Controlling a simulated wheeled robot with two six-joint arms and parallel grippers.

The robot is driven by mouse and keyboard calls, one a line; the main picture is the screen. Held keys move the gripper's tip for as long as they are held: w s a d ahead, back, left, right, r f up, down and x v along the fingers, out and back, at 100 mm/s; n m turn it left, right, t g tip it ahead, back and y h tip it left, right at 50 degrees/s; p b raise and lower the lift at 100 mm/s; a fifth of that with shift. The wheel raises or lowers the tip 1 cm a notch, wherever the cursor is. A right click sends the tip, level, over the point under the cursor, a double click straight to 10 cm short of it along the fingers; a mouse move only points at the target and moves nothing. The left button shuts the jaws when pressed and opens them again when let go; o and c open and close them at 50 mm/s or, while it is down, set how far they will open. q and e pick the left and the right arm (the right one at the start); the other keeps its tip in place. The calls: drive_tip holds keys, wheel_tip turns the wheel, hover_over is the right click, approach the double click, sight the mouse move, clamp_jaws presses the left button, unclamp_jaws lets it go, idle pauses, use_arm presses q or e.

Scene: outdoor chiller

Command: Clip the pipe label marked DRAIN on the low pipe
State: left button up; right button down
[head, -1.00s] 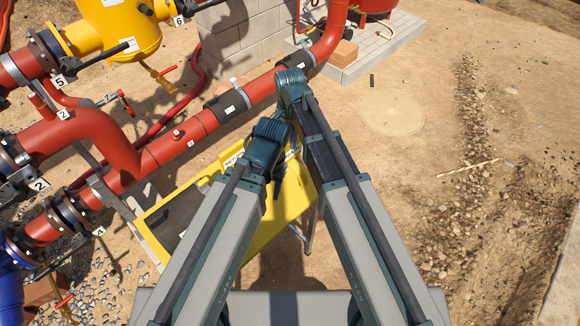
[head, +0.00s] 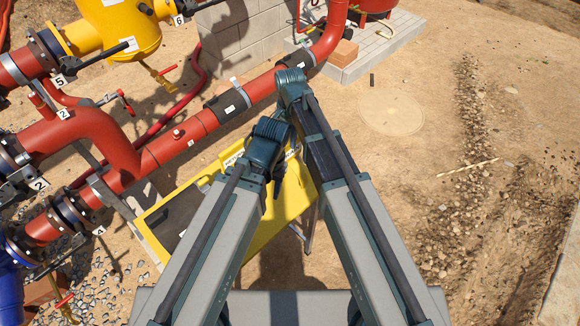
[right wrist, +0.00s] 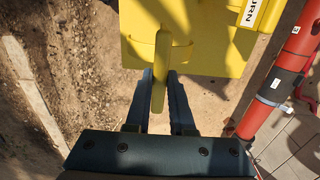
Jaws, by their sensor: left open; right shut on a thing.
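My right gripper (right wrist: 160,90) is shut on a narrow yellow piece (right wrist: 160,72), seen edge-on in the right wrist view. Its face and any lettering cannot be read, so I cannot tell whether it is the DRAIN label. In the head view the right gripper is hidden behind my arms. My left gripper (head: 276,190) hangs over the yellow tray in the head view, its fingers small and dark; it is open. A red pipe (head: 155,154) with dark bands runs diagonally beside the tray; it also shows in the right wrist view (right wrist: 298,45).
The yellow tray (head: 290,205) is below my arms; a yellow label ending in URN (right wrist: 252,12) is at its edge in the right wrist view. Numbered valves, a yellow vessel (head: 128,28) and a blue pipe (head: 12,285) crowd the left. Bare ground lies open at right.

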sight(291, 159)
drive_tip(key=shift+f, duration=0.1)
idle(0.4)
wheel_tip(291, 159, down, 6)
drive_tip(key=b, duration=0.5)
drive_tip(key=shift+r+b, duration=0.25)
drive_tip(key=shift+b, duration=0.1)
drive_tip(key=shift+r, duration=0.1)
drive_tip(key=shift+d, duration=0.2)
